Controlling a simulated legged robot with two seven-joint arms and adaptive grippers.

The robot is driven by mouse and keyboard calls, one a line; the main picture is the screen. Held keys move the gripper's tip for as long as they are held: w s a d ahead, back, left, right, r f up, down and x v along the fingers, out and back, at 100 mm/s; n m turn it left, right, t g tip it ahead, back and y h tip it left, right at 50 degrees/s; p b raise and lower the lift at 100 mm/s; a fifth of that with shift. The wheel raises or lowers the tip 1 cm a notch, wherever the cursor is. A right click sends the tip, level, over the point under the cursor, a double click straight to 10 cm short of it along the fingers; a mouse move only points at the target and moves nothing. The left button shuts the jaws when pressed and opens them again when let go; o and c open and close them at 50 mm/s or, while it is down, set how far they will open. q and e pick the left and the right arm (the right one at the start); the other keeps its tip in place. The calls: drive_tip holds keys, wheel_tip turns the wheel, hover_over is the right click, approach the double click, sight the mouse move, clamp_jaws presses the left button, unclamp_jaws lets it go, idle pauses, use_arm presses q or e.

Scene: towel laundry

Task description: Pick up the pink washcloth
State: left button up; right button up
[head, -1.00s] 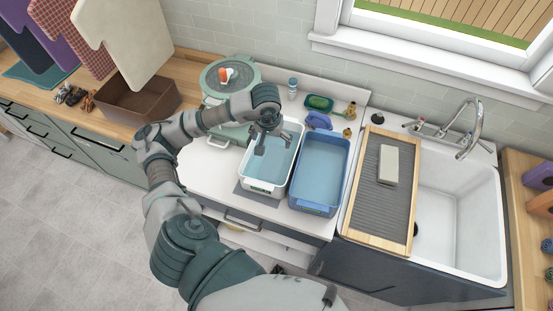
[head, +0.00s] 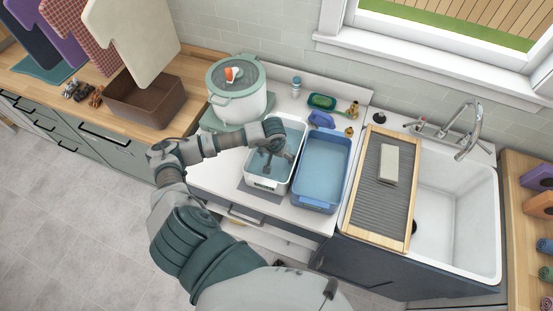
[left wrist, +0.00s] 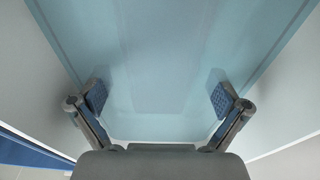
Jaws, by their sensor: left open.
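No pink washcloth shows in either view. My left gripper (head: 268,167) points down into the white basin (head: 264,183), which holds pale blue water. In the left wrist view the same gripper (left wrist: 160,97) is open, its two blue-padded fingers wide apart with only pale blue water and the basin floor between them. I cannot tell whether the fingertips touch the water. My right gripper is not in view.
A blue basin (head: 320,172) with water stands just right of the white one. Further right are a ridged washboard (head: 378,205) with a pale block (head: 389,165) and a white sink (head: 455,230). A lidded pot (head: 238,100) stands behind left, near a brown box (head: 145,108).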

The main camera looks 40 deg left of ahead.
use_arm(q)
drive_tip(key=c, duration=1.2)
